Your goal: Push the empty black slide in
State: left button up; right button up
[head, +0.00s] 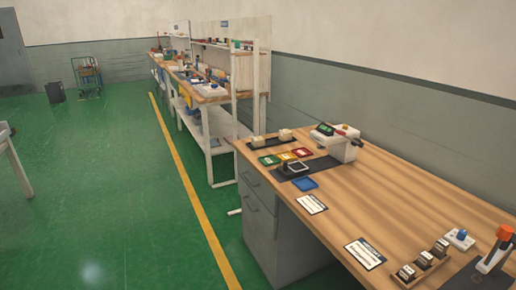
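A small black frame with a pale middle (297,167) sits on or beside the slide's outer part; I cannot tell which, or whether the slide holds anything. Neither of my grippers can be made out in the head view.
Green, yellow, red and blue (305,183) squares lie around the slide. Grey drawers (259,215) stand under the desk (400,190).

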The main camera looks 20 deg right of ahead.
aim_at(295, 169)
jog(key=i+z, duration=0.3)
jog(key=i, duration=0.15)
jog(key=i+j+z, duration=0.6)
jog(key=i, duration=0.2)
jog(key=l, duration=0.1)
